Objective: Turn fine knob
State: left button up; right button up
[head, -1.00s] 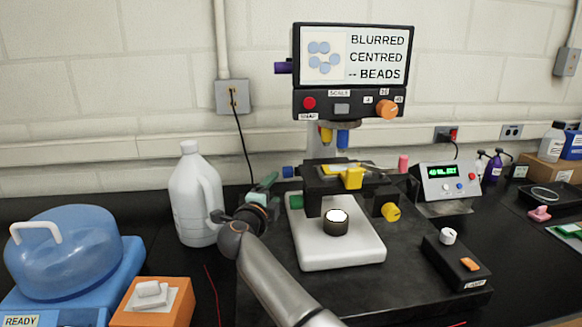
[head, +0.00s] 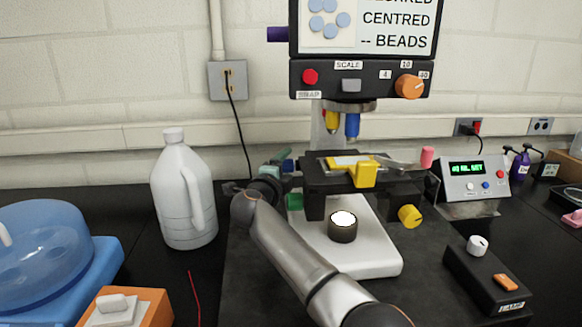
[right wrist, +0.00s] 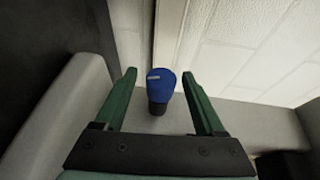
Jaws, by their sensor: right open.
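A microscope stands on the bench, with a dark stage (head: 318,180) and a pale base (head: 370,255). A blue knob (head: 288,165) sticks out at the stage's left side, with a green knob (head: 295,201) below it and a yellow knob (head: 409,215) on the right. My right gripper (head: 276,163) is at the blue knob, partly hidden by its own wrist. In the right wrist view the open green fingers stand either side of the blue knob (right wrist: 160,84), with gaps on both sides. I cannot tell which knob is the fine one. My left gripper is out of view.
The screen (head: 385,30) reads "CENTRED" and "BEADS", its top line cut off. A white jug (head: 180,200) stands left of my right gripper. A lamp box (head: 485,275) with a white dial is at right. A blue centrifuge (head: 50,250) sits at far left.

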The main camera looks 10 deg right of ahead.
jog(key=shift+w+d, duration=0.15)
jog(key=shift+w, duration=0.15)
jog(key=shift+s, duration=0.1)
grip_shut()
dwell(0.4)
